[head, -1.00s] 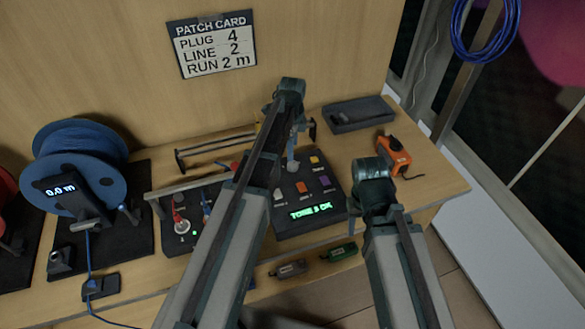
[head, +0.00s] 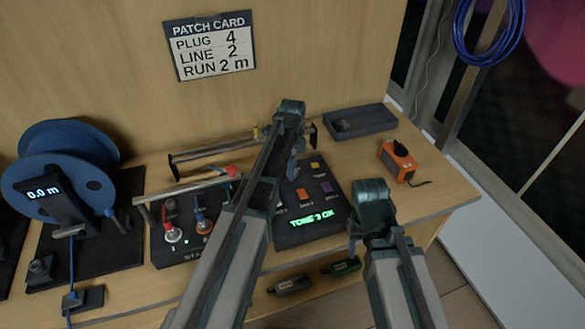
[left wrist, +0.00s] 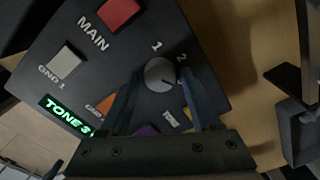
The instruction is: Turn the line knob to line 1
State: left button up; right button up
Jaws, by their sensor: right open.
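The round grey line knob (left wrist: 160,72) is on the dark panel (left wrist: 110,65) in the left wrist view, with marks 1 and 2 above and right of it. Its dark pointer line faces lower right, away from 1. My left gripper (head: 293,168) is over the panel in the head view. In the wrist view its two blue fingers stand either side of the knob with small gaps, so it is open around it. In the head view the knob is mostly hidden by the gripper. My right gripper (head: 353,245) is right of the panel, only partly visible, and open.
A patch box with cables (head: 185,240) is to the left, beside a blue reel (head: 65,165). An orange device (head: 398,160) and grey tray (head: 360,121) are on the right.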

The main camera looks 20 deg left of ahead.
pick_arm(q)
grip_shut()
jog(key=shift+n, duration=0.3)
jog(key=n, duration=0.5)
jog(key=shift+n, duration=0.3)
jog(key=n, duration=0.5)
jog(key=shift+n, duration=0.3)
jog(key=n, duration=1.2)
